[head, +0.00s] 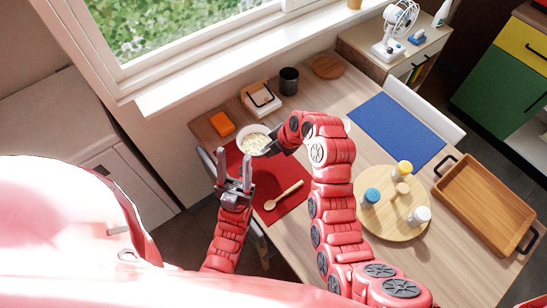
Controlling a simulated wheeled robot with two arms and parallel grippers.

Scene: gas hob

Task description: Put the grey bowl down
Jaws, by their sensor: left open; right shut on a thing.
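The grey bowl (246,131) looks pale, holds off-white food, and shows at the far end of the red mat (265,186). My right gripper (270,149) is shut on its right side; the arm partly hides the fingers. The bowl looks about level. I cannot tell whether its base touches the mat or is a little above it. My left gripper (234,168) is open and empty, its fingers pointing up the picture, in front of the bowl and apart from it.
A wooden spoon (284,195) lies on the red mat. An orange block (221,124), a napkin holder (261,99) and a dark cup (289,81) stand behind. A round board (393,229) with several jars, a blue mat (397,128) and a wooden tray (487,203) are right.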

